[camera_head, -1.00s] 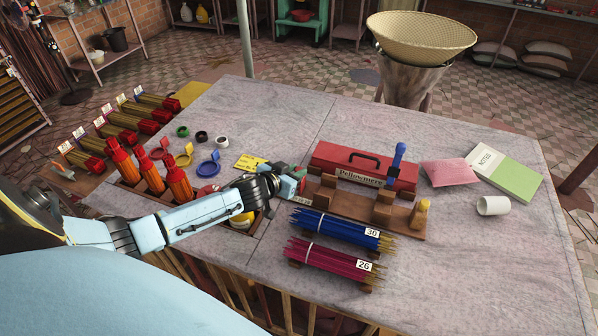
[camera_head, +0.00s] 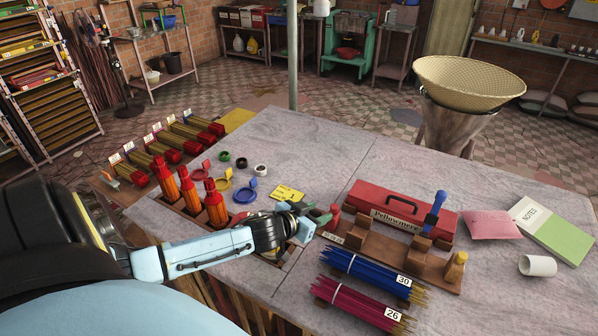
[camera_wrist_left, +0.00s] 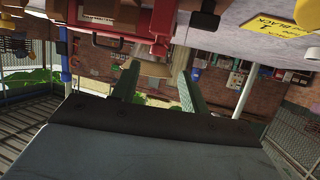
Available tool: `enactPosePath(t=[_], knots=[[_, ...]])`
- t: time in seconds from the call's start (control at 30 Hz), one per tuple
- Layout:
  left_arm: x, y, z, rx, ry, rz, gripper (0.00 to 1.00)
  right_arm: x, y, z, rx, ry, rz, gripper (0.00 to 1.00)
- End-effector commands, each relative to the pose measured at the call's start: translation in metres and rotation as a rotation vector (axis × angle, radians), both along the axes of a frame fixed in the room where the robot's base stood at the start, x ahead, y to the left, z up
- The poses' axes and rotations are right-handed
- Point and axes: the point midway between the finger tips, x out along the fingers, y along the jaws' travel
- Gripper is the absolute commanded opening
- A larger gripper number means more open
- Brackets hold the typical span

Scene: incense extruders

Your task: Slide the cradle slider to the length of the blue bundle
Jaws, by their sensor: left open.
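The wooden cradle (camera_head: 388,262) lies on the table in front of a red toolbox. It carries upright wooden blocks (camera_head: 418,248), a blue-handled piece (camera_head: 436,210) at the right and a yellowish knob (camera_head: 455,266) at the right end. I cannot tell for sure which block is the slider. The blue bundle (camera_head: 365,270), tagged 30, lies in front of the cradle, parallel to it. My left gripper (camera_head: 314,214) is near the cradle's left end, beside a small red peg (camera_head: 333,215). In the left wrist view its fingers (camera_wrist_left: 157,87) are apart and empty. My right gripper is out of view.
A magenta bundle (camera_head: 360,303), tagged 26, lies in front of the blue one. The red toolbox (camera_head: 402,208) is behind the cradle. A white cup (camera_head: 537,265) lies at the right.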

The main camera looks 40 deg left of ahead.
Motion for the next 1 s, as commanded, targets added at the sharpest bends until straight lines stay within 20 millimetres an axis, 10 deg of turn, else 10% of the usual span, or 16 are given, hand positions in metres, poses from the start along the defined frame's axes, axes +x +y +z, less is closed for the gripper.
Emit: enactPosePath(t=[0.4, 1.0], knots=[[-0.059, 0.002, 0.024, 0.001, 0.002, 0.002, 0.45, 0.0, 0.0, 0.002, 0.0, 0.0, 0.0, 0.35], [-0.07, 0.003, 0.029, 0.001, 0.0, 0.003, 0.45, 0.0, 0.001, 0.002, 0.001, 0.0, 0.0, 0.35]])
